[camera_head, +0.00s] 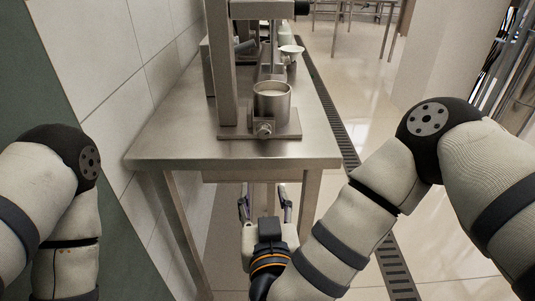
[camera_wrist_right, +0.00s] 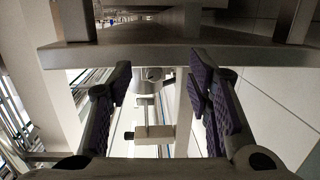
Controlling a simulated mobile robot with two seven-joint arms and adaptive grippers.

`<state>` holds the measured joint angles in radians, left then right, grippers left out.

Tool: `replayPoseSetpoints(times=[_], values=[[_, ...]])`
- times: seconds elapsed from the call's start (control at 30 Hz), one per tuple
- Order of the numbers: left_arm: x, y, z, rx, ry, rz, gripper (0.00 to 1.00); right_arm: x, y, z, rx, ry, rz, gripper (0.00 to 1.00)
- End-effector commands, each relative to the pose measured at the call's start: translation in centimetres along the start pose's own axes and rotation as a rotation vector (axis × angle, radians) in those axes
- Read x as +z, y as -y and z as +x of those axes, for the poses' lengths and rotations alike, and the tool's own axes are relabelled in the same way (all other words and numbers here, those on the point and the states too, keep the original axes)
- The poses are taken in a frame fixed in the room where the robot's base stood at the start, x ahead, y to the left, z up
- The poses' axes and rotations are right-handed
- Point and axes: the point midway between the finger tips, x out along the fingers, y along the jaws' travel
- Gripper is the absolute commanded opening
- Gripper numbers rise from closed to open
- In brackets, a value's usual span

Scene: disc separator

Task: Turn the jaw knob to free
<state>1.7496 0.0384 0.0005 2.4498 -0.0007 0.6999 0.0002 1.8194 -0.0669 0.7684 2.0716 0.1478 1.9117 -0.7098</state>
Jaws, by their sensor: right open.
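A small round metal knob (camera_head: 264,130) sits at the front of a base plate on the steel table; I take it for the jaw knob. A metal cup (camera_head: 271,101) with pale contents stands just behind it. My right gripper (camera_head: 264,194) is in front of the table and below its top edge, apart from the knob. Its two fingers are spread with nothing between them. The right wrist view shows the same open fingers (camera_wrist_right: 160,82) with dark ridged pads. My left arm shows at the left of the head view, but its gripper is out of the picture.
The steel table (camera_head: 180,142) has its front edge just above my right gripper. The tiled wall (camera_head: 105,50) is close on the left. Floor is open on the right.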

Motion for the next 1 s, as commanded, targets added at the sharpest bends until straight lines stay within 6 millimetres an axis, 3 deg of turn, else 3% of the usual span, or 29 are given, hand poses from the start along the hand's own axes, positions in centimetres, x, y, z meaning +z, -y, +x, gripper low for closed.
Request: replayPoseSetpoints(times=[0.03,0.13,0.27,0.5,0.63,0.8,1.0], values=[[-0.8,0.0,-0.9,0.001,-0.034,-0.001,0.28,-3.3,0.0,0.0,0.03,-0.071,0.0,0.46],[-0.9,0.0,-1.1,0.001,-0.042,-0.001,0.28,-5.3,-0.1,0.1,0.071,-0.123,0.0,0.46],[-0.7,0.0,-0.8,0.001,-0.03,-0.002,0.28,-5.1,-0.5,1.8,0.084,-0.116,0.007,0.46],[0.4,0.1,0.5,-0.001,0.019,-0.002,0.28,-5.3,-0.9,7.9,0.081,-0.113,0.001,0.46],[0.8,0.1,1.0,-0.002,0.036,-0.002,0.28,-5.7,-1.1,10.4,0.079,-0.114,0.0,0.46],[1.0,0.1,1.3,-0.002,0.043,-0.002,0.28,-6.2,-1.1,11.9,0.075,-0.117,-0.001,0.46],[0.9,0.1,1.2,-0.002,0.041,-0.002,0.28,-6.4,-1.1,12.0,0.075,-0.12,-0.001,0.46]])
